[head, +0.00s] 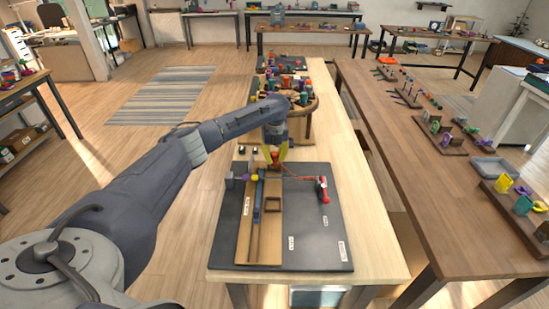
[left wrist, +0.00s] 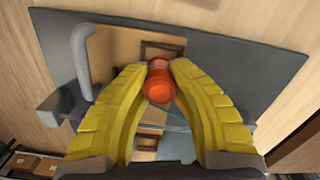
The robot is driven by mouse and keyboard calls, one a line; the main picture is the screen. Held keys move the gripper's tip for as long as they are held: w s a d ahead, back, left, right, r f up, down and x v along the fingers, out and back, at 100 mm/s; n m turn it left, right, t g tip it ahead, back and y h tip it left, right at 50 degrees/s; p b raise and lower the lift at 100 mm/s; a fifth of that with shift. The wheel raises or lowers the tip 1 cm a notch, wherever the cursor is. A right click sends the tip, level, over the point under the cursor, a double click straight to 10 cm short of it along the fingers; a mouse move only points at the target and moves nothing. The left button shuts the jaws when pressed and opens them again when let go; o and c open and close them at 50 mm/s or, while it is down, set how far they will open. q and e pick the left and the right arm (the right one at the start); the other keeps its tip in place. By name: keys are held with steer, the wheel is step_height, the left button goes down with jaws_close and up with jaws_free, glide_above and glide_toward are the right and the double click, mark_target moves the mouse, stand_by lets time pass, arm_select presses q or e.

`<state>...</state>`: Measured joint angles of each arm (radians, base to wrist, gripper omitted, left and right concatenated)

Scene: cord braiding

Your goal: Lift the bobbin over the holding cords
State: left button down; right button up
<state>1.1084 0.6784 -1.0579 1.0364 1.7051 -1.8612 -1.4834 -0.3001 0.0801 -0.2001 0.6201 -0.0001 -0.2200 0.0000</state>
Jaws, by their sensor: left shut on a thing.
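My left gripper (head: 277,150) has yellow fingers and is shut on an orange-red bobbin (left wrist: 159,82). In the left wrist view the bobbin sits between the two fingertips. In the head view the gripper is over the far end of the brown braiding board (head: 272,240). A thin red cord (head: 301,178) runs from near the gripper to a red piece (head: 322,190) at the right. A thin teal cord (left wrist: 180,124) shows below the bobbin in the left wrist view. I cannot tell the bobbin's height above the cords. My right gripper is not in view.
The board lies on a dark mat (head: 325,245) on a light wooden table (head: 375,235). A blue bar (head: 258,202) and a small square frame (head: 273,205) are on the board. Beyond the arm stands a round holder with several coloured pieces. The mat's right front is mostly clear.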

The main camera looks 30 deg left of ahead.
arm_select(q)
steer(key=shift+f, duration=0.75)
stand_by(0.3)
steer(key=c, duration=1.2)
jaws_free()
